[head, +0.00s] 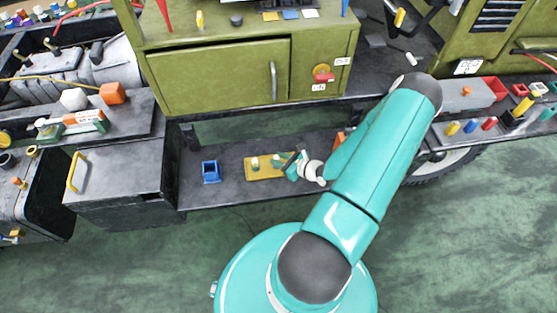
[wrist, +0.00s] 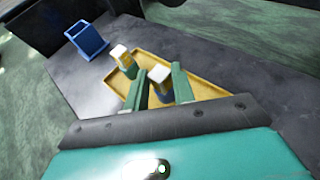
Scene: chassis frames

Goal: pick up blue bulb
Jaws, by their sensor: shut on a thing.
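The blue bulb (wrist: 161,88) has a white top and a dark blue lower part. In the wrist view it stands upright between the two green fingers of my gripper (wrist: 159,75), which is shut on it. It is over the yellow tray (wrist: 205,87); I cannot tell whether its base touches the tray. A second bulb (wrist: 123,58), with a pale top and a greenish base, stands on the tray to the left of my gripper. In the head view my gripper (head: 292,163) is at the right part of the tray (head: 262,175), and the held bulb is hidden.
An open blue box (wrist: 87,41) stands on the dark shelf left of the tray; the head view shows it too (head: 211,171). A green cabinet (head: 215,78) rises behind the shelf. A grey box with a yellow handle (head: 120,175) stands at left. Shelf between blue box and tray is clear.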

